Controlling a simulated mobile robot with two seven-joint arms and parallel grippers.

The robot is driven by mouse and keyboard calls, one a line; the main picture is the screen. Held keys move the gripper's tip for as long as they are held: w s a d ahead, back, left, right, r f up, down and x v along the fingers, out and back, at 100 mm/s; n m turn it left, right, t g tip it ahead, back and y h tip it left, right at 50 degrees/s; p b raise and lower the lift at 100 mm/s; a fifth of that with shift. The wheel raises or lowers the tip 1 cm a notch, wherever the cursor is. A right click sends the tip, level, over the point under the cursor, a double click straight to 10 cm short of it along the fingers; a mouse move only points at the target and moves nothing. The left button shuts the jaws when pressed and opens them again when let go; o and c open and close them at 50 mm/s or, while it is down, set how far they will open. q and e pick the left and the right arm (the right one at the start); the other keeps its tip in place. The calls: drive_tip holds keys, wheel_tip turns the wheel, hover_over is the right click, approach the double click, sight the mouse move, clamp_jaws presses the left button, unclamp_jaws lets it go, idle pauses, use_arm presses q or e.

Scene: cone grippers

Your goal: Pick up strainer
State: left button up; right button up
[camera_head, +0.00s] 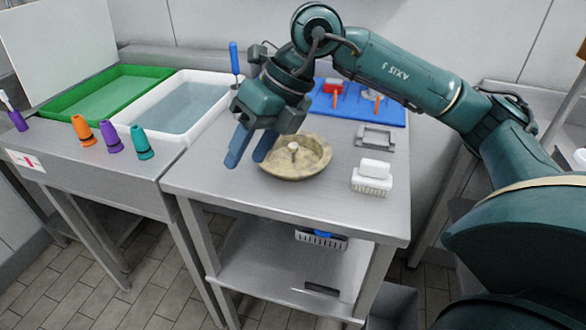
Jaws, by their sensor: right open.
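My right gripper (249,158) comes in from the right and hangs over the metal table, its two blue fingers pointing down. It is open, with nothing seen between the fingers. Just right of the fingers stands a round, shallow, tan, mottled dish (308,172) with a small pale knob in its middle. The gripper partly covers the dish's left rim; I cannot tell whether they touch. No thing is plainly a strainer; this dish may be it. My left gripper is not in view.
A white tub of water (145,122) and a green tray (75,112) lie left. Orange, purple and teal cones (142,146) stand in front. A white block on a small base (372,178), a grey frame (375,139) and a blue mat (392,110) lie right.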

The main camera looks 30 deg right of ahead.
drive_tip(key=w+d+r+m+t+h+b, duration=0.1)
drive_tip(key=d+r+m+h, duration=0.15)
drive_tip(key=d, duration=0.35)
drive_tip(key=w+d+r+m+t+h, duration=0.1)
drive_tip(key=d+r+t+h, duration=0.15)
drive_tip(key=d, duration=0.35)
hover_over(294, 145)
drive_tip(key=s, duration=0.3)
drive_tip(key=shift+n+g+h, duration=0.25)
drive_tip(key=shift+g+h, duration=0.15)
drive_tip(key=shift+g, duration=0.05)
drive_tip(key=f, duration=0.8)
drive_tip(key=shift+w+a+b, duration=0.2)
drive_tip(key=shift+w+b, duration=0.05)
drive_tip(key=shift+b, duration=0.15)
drive_tip(key=x, duration=0.5)
drive_tip(key=shift+w+d+f, duration=0.1)
drive_tip(key=shift+d, duration=0.1)
clamp_jaws()
